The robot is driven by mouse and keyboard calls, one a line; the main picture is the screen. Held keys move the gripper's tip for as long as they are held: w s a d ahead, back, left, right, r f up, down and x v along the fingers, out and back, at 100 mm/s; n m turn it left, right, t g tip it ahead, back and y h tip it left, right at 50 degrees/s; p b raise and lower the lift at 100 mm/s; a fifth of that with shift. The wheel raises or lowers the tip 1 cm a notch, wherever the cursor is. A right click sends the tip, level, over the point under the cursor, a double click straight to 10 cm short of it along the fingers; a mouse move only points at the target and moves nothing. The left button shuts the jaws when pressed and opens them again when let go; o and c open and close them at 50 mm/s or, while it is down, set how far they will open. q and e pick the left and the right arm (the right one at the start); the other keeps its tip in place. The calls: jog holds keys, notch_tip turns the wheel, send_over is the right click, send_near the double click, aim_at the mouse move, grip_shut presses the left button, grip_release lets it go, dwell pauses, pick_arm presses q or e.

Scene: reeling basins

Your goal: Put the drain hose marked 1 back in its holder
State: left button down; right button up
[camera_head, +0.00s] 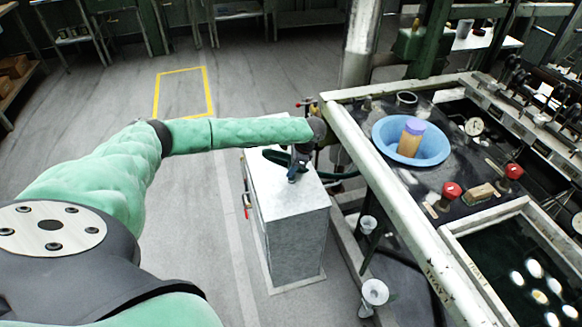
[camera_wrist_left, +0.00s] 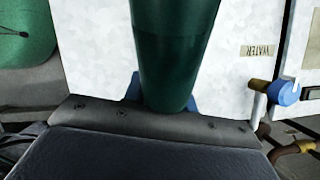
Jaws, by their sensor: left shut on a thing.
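My left gripper (camera_head: 296,172) is over the top of a pale metal box, its arm coming in from the left. It is shut on a dark green hose (camera_head: 274,157). In the left wrist view the hose (camera_wrist_left: 175,50) fills the middle, between blue fingertips (camera_wrist_left: 165,92). The hose seems to run right towards the basin bench; the arm hides part of it. I cannot read a 1 on it. Two pale funnel-shaped pieces, an upper one (camera_head: 368,223) and a lower one (camera_head: 375,291), sit beside the bench's left side; I cannot tell whether either is the holder. My right gripper is not in view.
The metal box (camera_head: 292,240) stands left of the bench rim (camera_head: 400,215). A label reading WATER (camera_wrist_left: 257,50) and a blue-ended tap (camera_wrist_left: 284,92) show in the wrist view. A blue bowl (camera_head: 429,150) holds a bottle. The floor at left is clear.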

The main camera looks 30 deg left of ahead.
pick_arm(q)
jog(key=c, duration=1.1)
grip_release()
jog(key=shift+c, duration=0.2)
